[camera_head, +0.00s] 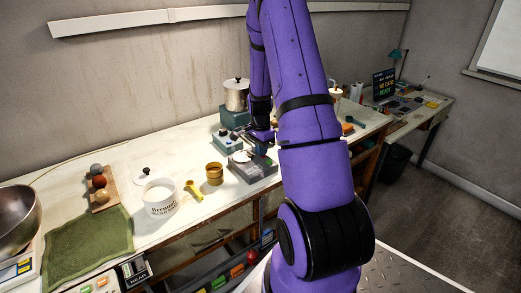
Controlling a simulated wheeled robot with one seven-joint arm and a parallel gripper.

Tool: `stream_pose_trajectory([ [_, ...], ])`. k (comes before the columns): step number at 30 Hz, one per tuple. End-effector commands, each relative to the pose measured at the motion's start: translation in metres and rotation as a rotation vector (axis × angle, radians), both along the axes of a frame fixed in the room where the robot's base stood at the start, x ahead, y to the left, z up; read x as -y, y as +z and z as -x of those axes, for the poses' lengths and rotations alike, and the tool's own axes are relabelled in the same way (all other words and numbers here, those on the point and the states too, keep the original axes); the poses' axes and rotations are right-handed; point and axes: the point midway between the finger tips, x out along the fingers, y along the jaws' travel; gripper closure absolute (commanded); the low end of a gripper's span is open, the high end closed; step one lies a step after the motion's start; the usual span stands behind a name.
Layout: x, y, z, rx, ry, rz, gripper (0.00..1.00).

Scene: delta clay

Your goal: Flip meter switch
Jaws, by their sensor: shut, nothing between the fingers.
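A grey box with a pale round part on top (252,169) sits near the front edge of the bench. It may be the meter, but its switch is too small to make out. My gripper (259,149) is shut and empty, pointing down just above or at the back of this box. I cannot tell whether it touches the box. My purple arm hides part of the bench to the right. A smaller blue-grey box with knobs (226,140) stands behind and to the left.
Left of the box are an amber cup (214,173), a yellow scoop (193,190) and a white canister (159,197). A metal pot (236,95) stands behind. A green cloth (88,246) and steel bowl (17,218) lie farther left. The wall closes the back.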

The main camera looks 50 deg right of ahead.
Motion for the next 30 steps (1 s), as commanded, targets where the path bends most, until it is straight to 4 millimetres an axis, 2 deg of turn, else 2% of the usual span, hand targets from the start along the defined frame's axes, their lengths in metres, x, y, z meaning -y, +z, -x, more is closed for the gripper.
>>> stream_pose_trajectory([
  [1, -0.002, -0.003, 0.010, -0.023, -0.006, -0.013, 1.00],
  [5, 0.003, 0.016, 0.004, -0.010, -0.002, -0.005, 1.00],
  [15, 0.010, 0.089, -0.008, 0.010, 0.003, 0.007, 1.00],
  [21, 0.010, 0.121, -0.011, 0.011, 0.003, 0.007, 1.00],
  [25, 0.011, 0.133, -0.013, 0.010, 0.003, 0.007, 1.00],
  [30, 0.011, 0.139, -0.013, 0.008, 0.002, 0.006, 1.00],
])
